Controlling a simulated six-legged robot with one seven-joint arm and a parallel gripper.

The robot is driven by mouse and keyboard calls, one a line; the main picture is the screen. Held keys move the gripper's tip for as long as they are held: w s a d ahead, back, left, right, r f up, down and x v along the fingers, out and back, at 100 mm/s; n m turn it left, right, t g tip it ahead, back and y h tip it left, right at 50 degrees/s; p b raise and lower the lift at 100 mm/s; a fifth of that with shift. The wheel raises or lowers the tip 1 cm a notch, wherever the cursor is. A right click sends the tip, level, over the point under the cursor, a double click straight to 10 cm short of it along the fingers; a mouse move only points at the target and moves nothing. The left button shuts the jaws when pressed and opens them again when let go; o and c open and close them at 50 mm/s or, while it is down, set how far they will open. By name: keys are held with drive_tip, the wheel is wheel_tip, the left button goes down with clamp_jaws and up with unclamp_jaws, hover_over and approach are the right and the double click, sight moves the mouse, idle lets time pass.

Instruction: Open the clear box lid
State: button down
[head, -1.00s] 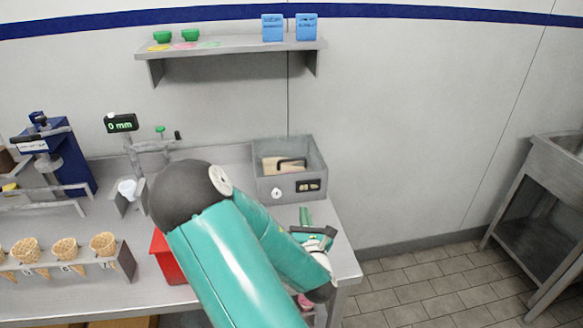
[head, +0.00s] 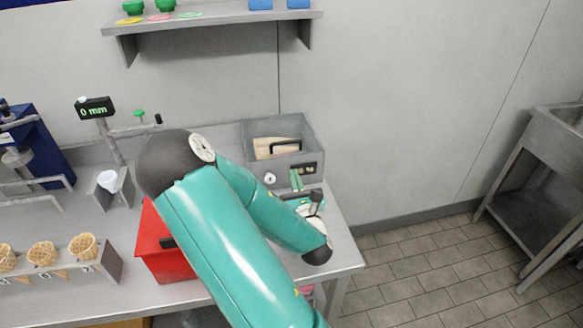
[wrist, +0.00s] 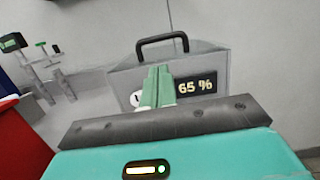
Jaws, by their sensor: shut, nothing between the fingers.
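The grey box (head: 250,163) stands at the back right of the steel counter, with pale contents showing through its top. A black handle (head: 286,143) spans the top; it also shows in the wrist view (wrist: 176,41), where it rises above the box. The clear lid itself is hard to make out. The box front has a round white lock-like disc (head: 270,179) and a display (wrist: 197,86) reading 65 %. My gripper (head: 296,176) is shut and empty in front of the box. In the wrist view its green fingertips (wrist: 156,70) overlap the box front, below the handle; contact cannot be told.
A red bin (head: 165,250) and a rack of cones (head: 42,253) stand to the left. A stand with a 0 mm readout (head: 95,108) is behind them. A shelf (head: 215,22) hangs above the box. Open floor and a steel sink (head: 550,150) lie to the right.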

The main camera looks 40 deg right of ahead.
sight(288, 155)
drive_tip(key=x, duration=0.8)
drive_tip(key=shift+w+d+r, duration=0.15)
drive_tip(key=shift+r, duration=0.1)
drive_tip(key=shift+r, duration=0.65)
